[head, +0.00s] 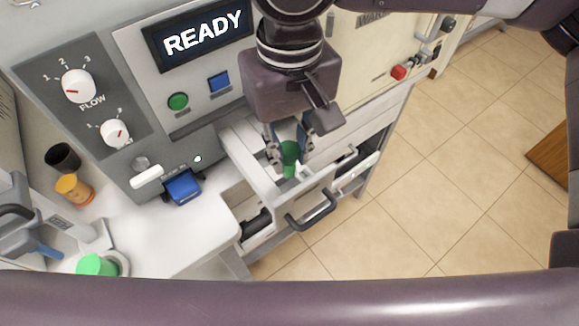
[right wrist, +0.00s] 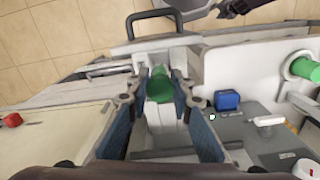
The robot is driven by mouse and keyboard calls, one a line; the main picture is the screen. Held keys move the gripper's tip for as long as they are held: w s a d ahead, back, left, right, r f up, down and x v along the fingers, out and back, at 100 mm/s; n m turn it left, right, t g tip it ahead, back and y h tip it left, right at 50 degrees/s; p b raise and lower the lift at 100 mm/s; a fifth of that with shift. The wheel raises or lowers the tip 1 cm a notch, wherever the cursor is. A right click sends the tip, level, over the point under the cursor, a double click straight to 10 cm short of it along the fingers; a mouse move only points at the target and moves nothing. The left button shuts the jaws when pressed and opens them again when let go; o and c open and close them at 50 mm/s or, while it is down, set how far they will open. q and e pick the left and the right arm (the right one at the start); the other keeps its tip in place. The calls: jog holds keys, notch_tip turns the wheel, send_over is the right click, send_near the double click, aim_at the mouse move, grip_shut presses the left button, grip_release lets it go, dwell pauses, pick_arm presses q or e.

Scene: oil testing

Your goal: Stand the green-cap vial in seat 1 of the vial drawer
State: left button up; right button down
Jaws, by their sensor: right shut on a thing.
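My right gripper (head: 289,158) points down over the open vial drawer (head: 318,186) and is shut on the green-cap vial (head: 290,153). In the right wrist view, the vial's green cap (right wrist: 160,86) sits between the two fingertips (right wrist: 158,92). The drawer's front and dark handle (right wrist: 154,18) lie just beyond it. The vial's lower part and the seats are hidden, so I cannot tell whether it touches a seat. A dark claw-like part at the top edge of the right wrist view seems to be my left gripper (right wrist: 232,8); its fingers are unclear.
Another green-topped item (head: 96,265) stands on the white counter at lower left. An orange-capped jar (head: 74,189) and a black cup (head: 62,158) stand behind it. A blue block (head: 183,187) is by the panel. Open floor lies at right.

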aim_at(290, 174)
notch_tip(290, 174, down, 6)
jog(key=shift+r+p, duration=0.1)
jog(key=shift+p, duration=0.3)
jog(key=shift+f, duration=0.25)
jog(key=shift+f+b, duration=0.1)
jog(key=shift+b, duration=0.2)
jog(key=c, duration=1.7)
grip_release()
